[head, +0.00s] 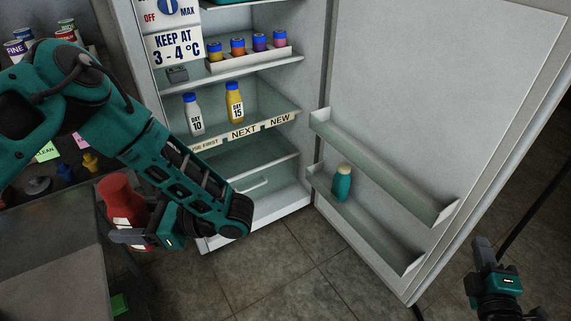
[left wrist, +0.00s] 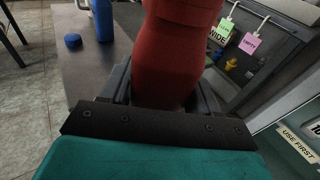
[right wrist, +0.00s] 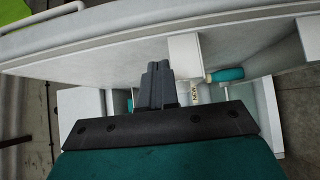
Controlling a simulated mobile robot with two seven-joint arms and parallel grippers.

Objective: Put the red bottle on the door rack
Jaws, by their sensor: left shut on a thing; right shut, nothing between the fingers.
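The red bottle (head: 117,196) is at the lower left of the head view, with a pale label on its side. My left gripper (head: 135,237) is shut on it, and the left wrist view shows the bottle (left wrist: 177,55) between the fingers. The bottle's base is hidden. The door rack (head: 385,185) is on the inside of the open fridge door and has two shelves. A teal bottle (head: 342,183) stands on the lower shelf. My right gripper (head: 483,242) is shut and empty near the door's outer edge; its fingers show together in the right wrist view (right wrist: 158,85).
The fridge shelves hold small jars (head: 237,47), a white bottle (head: 192,114) and a yellow bottle (head: 234,102). A grey bench (head: 50,240) lies at the left. The open door (head: 440,90) fills the right side. Tiled floor (head: 290,270) is clear between bench and door.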

